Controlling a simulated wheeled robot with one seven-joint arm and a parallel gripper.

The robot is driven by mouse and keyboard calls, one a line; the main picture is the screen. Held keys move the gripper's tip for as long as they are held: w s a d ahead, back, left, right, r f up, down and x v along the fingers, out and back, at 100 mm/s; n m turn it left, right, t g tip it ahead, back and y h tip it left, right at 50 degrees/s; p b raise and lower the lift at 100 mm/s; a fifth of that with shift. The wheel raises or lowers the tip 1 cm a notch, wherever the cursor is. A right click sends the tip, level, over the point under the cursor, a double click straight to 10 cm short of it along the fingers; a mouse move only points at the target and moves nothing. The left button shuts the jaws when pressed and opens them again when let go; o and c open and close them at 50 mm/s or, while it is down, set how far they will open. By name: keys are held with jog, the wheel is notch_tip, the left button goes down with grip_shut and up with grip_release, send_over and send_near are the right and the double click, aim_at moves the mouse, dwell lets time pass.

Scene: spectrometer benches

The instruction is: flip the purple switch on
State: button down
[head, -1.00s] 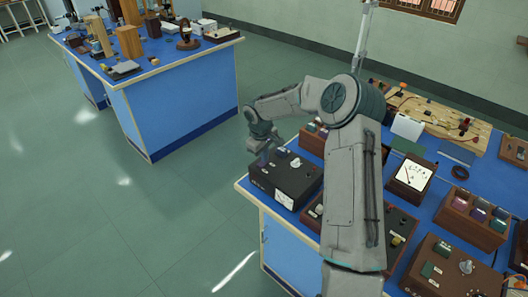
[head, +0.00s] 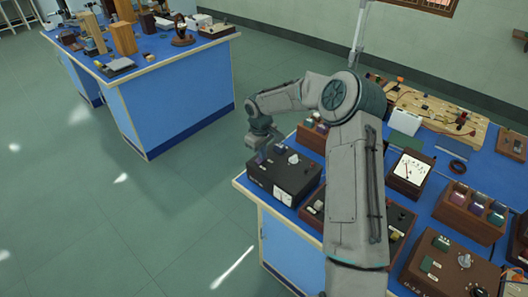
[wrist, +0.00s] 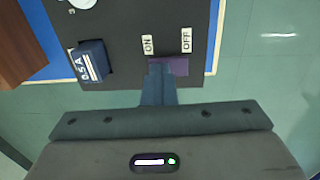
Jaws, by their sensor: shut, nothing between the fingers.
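The purple switch (wrist: 181,67) sits on a black instrument box (wrist: 123,22), beneath two white labels. The ON label (wrist: 147,44) is at the left and the OFF label (wrist: 187,40) at the right. My gripper (wrist: 160,74) is shut and empty, its fingertips over the ON side of the switch and covering part of it. I cannot tell whether they touch it or which way it is tipped. In the head view the black box (head: 290,182) stands at the bench's left corner, with my gripper (head: 263,157) at its far left edge.
The blue bench (head: 455,178) holds several brown instrument boxes to the right. Open floor (head: 130,225) lies left of the bench.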

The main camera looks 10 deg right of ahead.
aim_at(259, 161)
jog(key=shift+s+a+f, duration=0.25)
jog(key=shift+s+a, duration=0.3)
jog(key=shift+w+r+p, duration=0.1)
jog(key=shift+r+p, duration=0.2)
jog(key=shift+r, duration=0.25)
notch_tip(259, 161, up, 13)
jog(key=shift+s+a+r+b, duration=0.15)
jog(key=shift+s+a+b, duration=0.15)
jog(key=shift+b, duration=0.15)
jog(key=shift+d, duration=0.15)
